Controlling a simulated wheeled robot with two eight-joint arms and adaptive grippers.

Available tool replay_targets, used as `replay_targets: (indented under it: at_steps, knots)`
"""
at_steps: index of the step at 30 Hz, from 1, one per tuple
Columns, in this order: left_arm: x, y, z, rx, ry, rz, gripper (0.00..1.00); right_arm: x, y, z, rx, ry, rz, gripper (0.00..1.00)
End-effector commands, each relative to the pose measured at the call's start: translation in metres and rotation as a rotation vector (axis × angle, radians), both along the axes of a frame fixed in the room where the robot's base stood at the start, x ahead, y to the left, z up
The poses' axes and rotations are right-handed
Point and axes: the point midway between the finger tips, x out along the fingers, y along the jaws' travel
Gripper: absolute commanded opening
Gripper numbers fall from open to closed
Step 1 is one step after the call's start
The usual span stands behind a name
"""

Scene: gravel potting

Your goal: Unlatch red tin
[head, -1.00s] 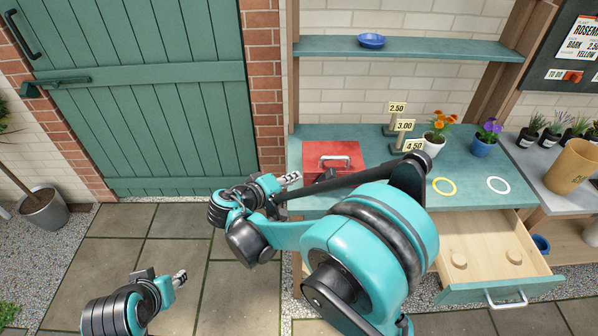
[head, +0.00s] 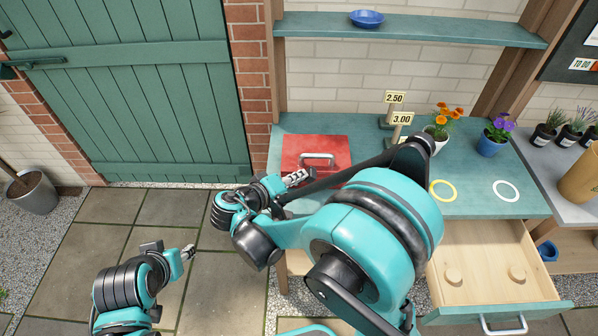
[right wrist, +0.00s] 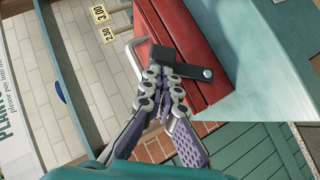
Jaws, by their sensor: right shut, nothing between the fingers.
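The red tin (head: 316,144) with a metal handle (head: 318,155) on its lid stands on the left part of the green bench. In the right wrist view the tin (right wrist: 208,42) shows a dark latch (right wrist: 185,64) on its side. My right gripper (head: 298,177) is at the tin's front edge. In the right wrist view its fingertips (right wrist: 161,76) are shut and empty, right at the latch; I cannot tell whether they touch it. My left gripper (head: 188,252) is low at the left, over the paving, away from the tin; its jaws are too small to judge.
My right arm hides part of the bench (head: 480,200) right of the tin. Price signs (head: 401,118), orange flowers (head: 440,120) and purple flowers (head: 493,137) stand behind. An open drawer (head: 455,245) juts out below. A shelf (head: 420,28) with a blue bowl (head: 367,18) is above.

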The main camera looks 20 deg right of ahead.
Motion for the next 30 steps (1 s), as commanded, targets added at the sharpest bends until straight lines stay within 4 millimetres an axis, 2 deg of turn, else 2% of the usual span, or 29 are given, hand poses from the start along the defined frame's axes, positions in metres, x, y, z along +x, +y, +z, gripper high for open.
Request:
replay_targets:
  at_steps: [11, 30]
  knots:
    - [0.000, 0.000, 0.001, 0.000, 0.000, 0.000, 0.40, 0.000, -0.001, 0.001, 0.007, -0.002, 0.000, 0.00]
    - [0.000, 0.000, 0.014, 0.000, 0.000, 0.000, 0.40, -0.004, -0.014, 0.000, 0.154, -0.044, -0.002, 0.00]
